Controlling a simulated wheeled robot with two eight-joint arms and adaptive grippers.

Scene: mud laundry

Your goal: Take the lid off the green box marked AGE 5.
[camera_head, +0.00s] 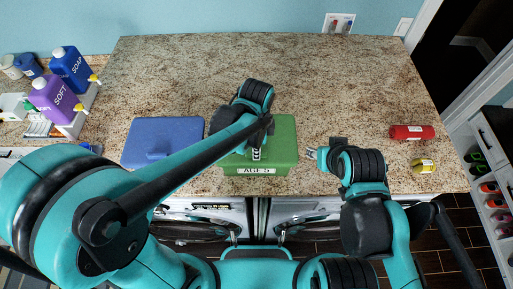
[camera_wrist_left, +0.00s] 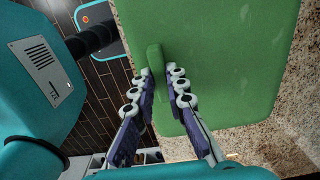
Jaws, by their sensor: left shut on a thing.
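The green box marked AGE 5 (camera_head: 257,171) stands near the front edge of the granite counter, its white label facing front. Its green lid (camera_head: 284,134) is on top and also fills much of the left wrist view (camera_wrist_left: 235,60). My left gripper (camera_head: 256,153) is over the lid; in the left wrist view its two fingers (camera_wrist_left: 162,72) are on either side of the raised green handle (camera_wrist_left: 155,56), shut on it. The arm hides part of the lid in the head view. My right gripper (camera_head: 312,153) is just right of the box, apart from the lid; its jaw opening is unclear.
A blue lidded box (camera_head: 162,140) stands to the left. A red can-like item (camera_head: 411,132) and a small yellow one (camera_head: 423,165) lie at the right. SOAP (camera_head: 70,68) and SOFT (camera_head: 54,98) bottles stand far left. The counter behind is clear.

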